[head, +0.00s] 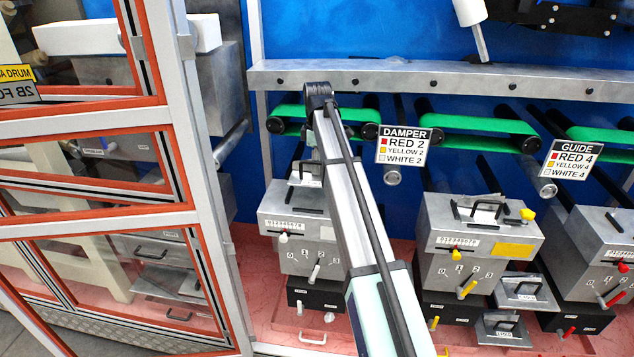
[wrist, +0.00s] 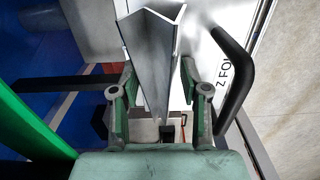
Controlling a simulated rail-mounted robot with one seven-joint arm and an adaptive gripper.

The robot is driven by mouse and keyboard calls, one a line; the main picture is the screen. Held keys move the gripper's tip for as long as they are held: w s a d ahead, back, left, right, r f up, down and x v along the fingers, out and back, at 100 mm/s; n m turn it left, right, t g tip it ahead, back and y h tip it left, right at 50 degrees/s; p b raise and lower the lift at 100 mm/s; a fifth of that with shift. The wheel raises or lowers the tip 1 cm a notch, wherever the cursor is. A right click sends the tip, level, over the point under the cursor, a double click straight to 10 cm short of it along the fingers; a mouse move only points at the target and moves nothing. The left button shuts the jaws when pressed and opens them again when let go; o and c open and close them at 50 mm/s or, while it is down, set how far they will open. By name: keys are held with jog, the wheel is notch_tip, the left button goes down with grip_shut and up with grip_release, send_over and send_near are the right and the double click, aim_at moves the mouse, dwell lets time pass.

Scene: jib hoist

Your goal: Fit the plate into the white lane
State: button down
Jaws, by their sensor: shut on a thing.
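My gripper (wrist: 160,100) shows in the wrist view, its two green-padded fingers shut on a bent, silvery metal plate (wrist: 152,55). The plate rises from between the fingers toward the top of the picture. In the head view my arm crosses the middle and hides most of the gripper. A small plate with a black handle (head: 305,172) shows there beside the arm, above the left grey box. I cannot tell whether it is the held one. The left grey box (head: 290,220), with white knobs, appears to be the white lane. The arm hides its right part.
A middle grey box (head: 430,268) has yellow levers, and a right one (head: 590,235) has a red lever. Loose handled plates (head: 528,292) lie between them. Green belts (head: 480,124) and a metal rail (head: 430,78) run above. An orange-framed cabinet (head: 160,110) stands left.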

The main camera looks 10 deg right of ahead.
aim_at(317, 194)
jog(key=shift+f+p, duration=1)
jog(key=shift+f, duration=3.15)
jog(key=shift+f, duration=0.15)
jog(key=c, duration=0.6)
grip_release()
notch_tip(317, 194, up, 12)
jog(key=b, duration=0.3)
